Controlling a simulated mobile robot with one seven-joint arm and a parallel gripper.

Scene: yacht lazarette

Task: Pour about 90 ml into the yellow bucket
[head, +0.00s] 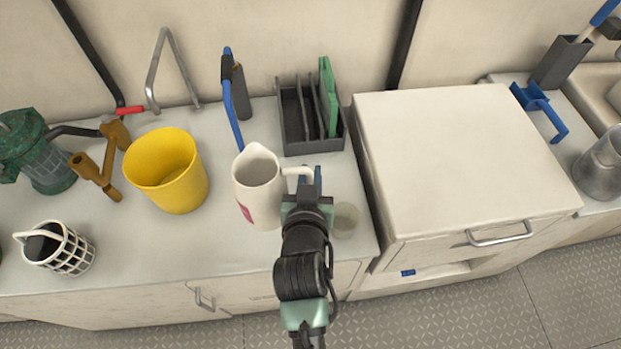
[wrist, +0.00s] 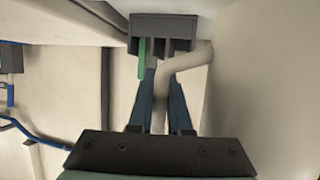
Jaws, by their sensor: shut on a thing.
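A cream-white pitcher (head: 258,188) with a pink mark stands upright or nearly so, right of the yellow bucket (head: 180,190). I cannot tell whether it touches the counter. My gripper (head: 309,180) is shut on its handle (head: 297,171), on the pitcher's right side. In the wrist view, the blue fingers of my gripper (wrist: 161,105) lie on both sides of the handle (wrist: 183,62), and the pitcher's pale body (wrist: 265,90) fills the right. The bucket stands upright with its mouth open. Any liquid in the pitcher is hidden.
A dark slotted rack (head: 300,140) with a green board stands behind the pitcher. A blue-handled tool (head: 236,110) is behind, between pitcher and bucket. Brown fittings (head: 100,165), a green lantern (head: 45,150) and a white basket (head: 68,250) are left. A raised white cabinet (head: 460,160) stands right.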

